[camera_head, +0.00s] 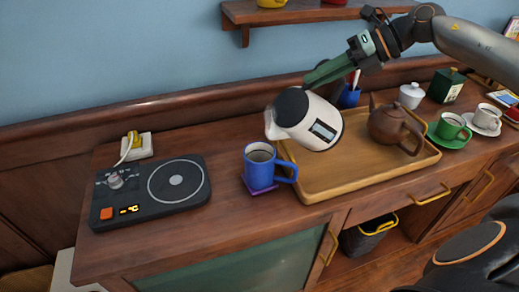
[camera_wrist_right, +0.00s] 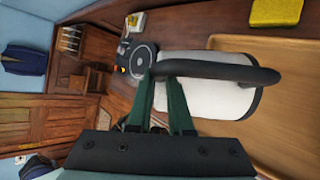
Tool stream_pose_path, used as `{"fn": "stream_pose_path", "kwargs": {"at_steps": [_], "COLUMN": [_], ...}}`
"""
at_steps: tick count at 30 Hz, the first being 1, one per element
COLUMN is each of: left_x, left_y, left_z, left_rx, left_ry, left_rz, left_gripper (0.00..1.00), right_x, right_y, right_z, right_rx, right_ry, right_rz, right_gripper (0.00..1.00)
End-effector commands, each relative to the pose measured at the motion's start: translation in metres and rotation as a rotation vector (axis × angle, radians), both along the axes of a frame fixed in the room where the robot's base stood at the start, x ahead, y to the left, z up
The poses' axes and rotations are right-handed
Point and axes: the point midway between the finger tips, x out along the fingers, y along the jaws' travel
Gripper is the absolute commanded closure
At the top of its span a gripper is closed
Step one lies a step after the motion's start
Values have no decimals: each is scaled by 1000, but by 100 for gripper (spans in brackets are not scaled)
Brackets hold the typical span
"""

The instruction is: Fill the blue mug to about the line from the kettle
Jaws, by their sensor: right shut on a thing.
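The blue mug (camera_head: 259,168) stands upright on a purple coaster (camera_head: 258,190) at the left front of the wooden tray. Its inside looks grey, and I cannot tell the liquid level or see a line. The white kettle (camera_head: 322,112) with a black lid is tilted, its spout (camera_head: 272,121) down and left, above and just right of the mug. No stream shows. My right gripper (camera_head: 318,76) is shut on the kettle's handle. The wrist view shows the black handle (camera_wrist_right: 235,72) and the white kettle body (camera_wrist_right: 205,97) beyond the green fingers (camera_wrist_right: 163,95). My left gripper is out of view.
A wooden tray (camera_head: 310,190) bears a brown teapot (camera_head: 388,125). A black appliance (camera_head: 150,190) with a round plate sits left. A blue pen cup (camera_head: 349,97), white lidded jar (camera_head: 411,95), green cup (camera_head: 450,125) and white cup (camera_head: 487,116) stand right. A shelf (camera_head: 300,13) hangs above.

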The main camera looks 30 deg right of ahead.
Motion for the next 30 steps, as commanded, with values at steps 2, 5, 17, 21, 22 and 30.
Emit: {"fn": "stream_pose_path", "kwargs": {"at_steps": [2,5,17,21,22,30], "left_x": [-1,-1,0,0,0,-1], "left_y": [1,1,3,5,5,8], "left_z": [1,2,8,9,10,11], "left_rx": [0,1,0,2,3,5], "left_ry": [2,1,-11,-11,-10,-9], "left_rz": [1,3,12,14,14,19], "left_gripper": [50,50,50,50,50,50], "right_x": [0,0,0,0,0,0], "right_y": [1,2,5,7,7,9], "right_z": [4,5,8,9,9,11], "right_rx": [-5,-11,-40,-49,-50,-69], "right_ry": [-6,-7,-8,-9,-9,-10], "right_rz": [-1,0,0,1,1,0], "right_gripper": [100,100,100,100,100,100]}}
